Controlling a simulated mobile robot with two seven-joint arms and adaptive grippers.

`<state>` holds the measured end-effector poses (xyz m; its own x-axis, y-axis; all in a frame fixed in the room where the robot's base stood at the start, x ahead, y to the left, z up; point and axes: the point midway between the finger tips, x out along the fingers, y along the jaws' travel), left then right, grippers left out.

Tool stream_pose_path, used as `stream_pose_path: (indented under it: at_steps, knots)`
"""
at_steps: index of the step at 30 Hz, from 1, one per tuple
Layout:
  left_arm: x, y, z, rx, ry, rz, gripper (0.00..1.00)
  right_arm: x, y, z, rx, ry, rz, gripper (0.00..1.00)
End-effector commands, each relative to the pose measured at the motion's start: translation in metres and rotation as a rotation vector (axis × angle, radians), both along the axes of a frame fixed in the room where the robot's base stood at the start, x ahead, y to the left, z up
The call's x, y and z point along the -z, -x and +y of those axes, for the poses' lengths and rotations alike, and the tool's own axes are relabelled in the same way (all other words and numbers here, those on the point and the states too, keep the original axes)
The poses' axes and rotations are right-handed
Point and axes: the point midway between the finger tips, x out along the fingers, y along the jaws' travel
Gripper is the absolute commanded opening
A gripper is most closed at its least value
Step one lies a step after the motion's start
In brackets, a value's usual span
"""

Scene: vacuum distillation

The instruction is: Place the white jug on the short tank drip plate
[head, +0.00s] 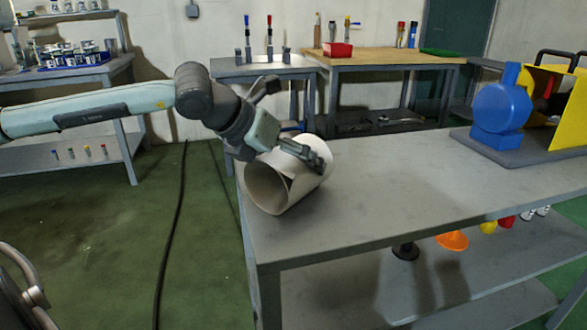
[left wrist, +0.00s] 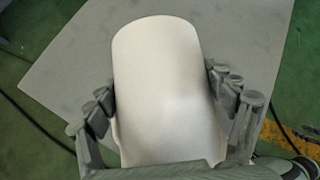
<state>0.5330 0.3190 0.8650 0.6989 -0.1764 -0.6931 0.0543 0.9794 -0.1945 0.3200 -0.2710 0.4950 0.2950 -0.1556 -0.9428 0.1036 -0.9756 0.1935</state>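The white jug (head: 312,178) lies on its side at the near left end of the grey table (head: 400,190), its open end toward the lower left. My left gripper (head: 298,124) is spread wide at the jug, one finger over its upper right side and the other raised behind. In the left wrist view the jug (left wrist: 165,90) fills the space between the two fingers of the left gripper (left wrist: 160,85). The fingers are close to its sides; I cannot tell if they touch. No short tank or drip plate can be made out. My right gripper is out of view.
A blue machine (head: 500,108) on a dark base and a yellow panel (head: 570,110) stand at the table's far right. The table middle is clear. An orange funnel (head: 453,240) is on the lower shelf. A wooden workbench (head: 400,56) stands behind.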

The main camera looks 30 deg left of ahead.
Motion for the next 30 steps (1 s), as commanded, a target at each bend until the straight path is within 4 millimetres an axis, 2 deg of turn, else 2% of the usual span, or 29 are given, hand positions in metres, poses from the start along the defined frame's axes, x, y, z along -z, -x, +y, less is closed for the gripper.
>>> stream_pose_path:
  at_steps: [1,7,17,28,30]
  knots:
    - [0.0,0.0,0.0,0.0,0.0,0.0,0.7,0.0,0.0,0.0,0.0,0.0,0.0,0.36]
    - [0.0,0.0,0.0,0.0,0.0,-0.001,0.46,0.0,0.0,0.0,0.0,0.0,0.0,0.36]
    - [-0.005,0.0,0.0,0.0,-0.002,-0.001,0.46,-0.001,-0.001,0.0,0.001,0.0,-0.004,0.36]
    - [-0.044,0.0,0.0,-0.001,-0.004,-0.003,0.46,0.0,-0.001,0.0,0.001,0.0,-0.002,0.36]
    - [-0.042,0.002,0.003,-0.006,0.005,-0.007,0.46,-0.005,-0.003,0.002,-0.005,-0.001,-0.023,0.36]
